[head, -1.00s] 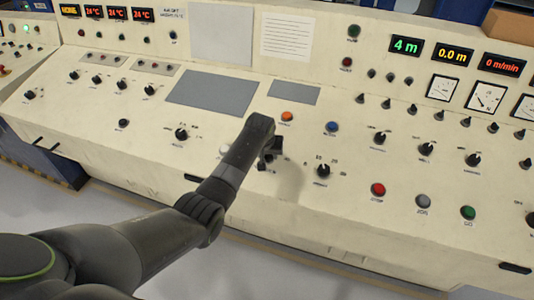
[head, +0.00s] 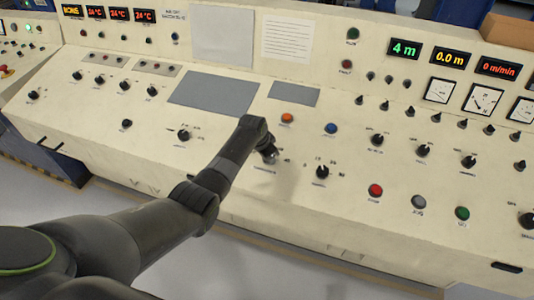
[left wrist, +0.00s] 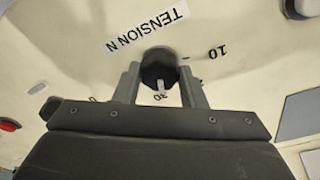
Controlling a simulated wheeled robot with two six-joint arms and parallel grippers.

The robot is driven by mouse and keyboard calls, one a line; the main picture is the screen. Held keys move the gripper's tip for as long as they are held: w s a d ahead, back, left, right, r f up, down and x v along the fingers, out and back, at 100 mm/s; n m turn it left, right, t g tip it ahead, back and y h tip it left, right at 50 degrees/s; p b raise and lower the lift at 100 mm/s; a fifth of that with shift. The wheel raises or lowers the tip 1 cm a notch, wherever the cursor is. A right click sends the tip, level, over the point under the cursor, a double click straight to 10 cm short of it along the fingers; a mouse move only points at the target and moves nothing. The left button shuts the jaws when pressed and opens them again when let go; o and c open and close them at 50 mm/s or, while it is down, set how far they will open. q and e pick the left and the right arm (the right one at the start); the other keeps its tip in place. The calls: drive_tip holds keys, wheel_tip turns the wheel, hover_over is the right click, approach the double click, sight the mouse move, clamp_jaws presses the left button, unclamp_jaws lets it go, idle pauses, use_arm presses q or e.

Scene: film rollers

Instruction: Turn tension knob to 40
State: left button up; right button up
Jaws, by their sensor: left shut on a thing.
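The black tension knob (left wrist: 159,66) sits between my two finger tips in the left wrist view, beside the "TENSION N" label (left wrist: 147,27). Its white pointer mark faces down in that view, towards a numeral that looks like 30 (left wrist: 160,97). A 10 (left wrist: 217,52) is printed to its right. A partly covered numeral ending in 0 is at the lower left. My left gripper (left wrist: 160,84) is shut on the knob. In the head view my left gripper (head: 269,156) reaches down to the sloped panel and mostly hides the knob. My right gripper is not in view.
Another black knob with a scale (head: 322,172) stands just right of my left gripper. An orange button (head: 287,118) and a blue button (head: 331,129) are above it. Red (head: 375,190), grey and green buttons are at lower right. Grey blank plates lie behind.

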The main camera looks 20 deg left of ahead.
use_arm(q)
drive_tip(key=m, duration=0.5)
drive_tip(key=shift+w+m+g+h+b, duration=0.1)
drive_tip(key=shift+m+g+h+b, duration=0.2)
drive_tip(key=shift+m+b, duration=0.1)
drive_tip(key=m+b, duration=0.1)
drive_tip(key=m, duration=0.4)
drive_tip(key=shift+g+b, duration=0.35)
drive_tip(key=shift+g, duration=0.05)
drive_tip(key=shift+r+m, duration=0.1)
drive_tip(key=shift+m, duration=0.3)
drive_tip(key=o, duration=1)
drive_tip(key=b+v, duration=0.1)
drive_tip(key=v, duration=1.6)
drive_tip(key=shift+a+r, duration=0.2)
drive_tip(key=shift+a, duration=0.05)
drive_tip(key=shift+w+f, duration=0.1)
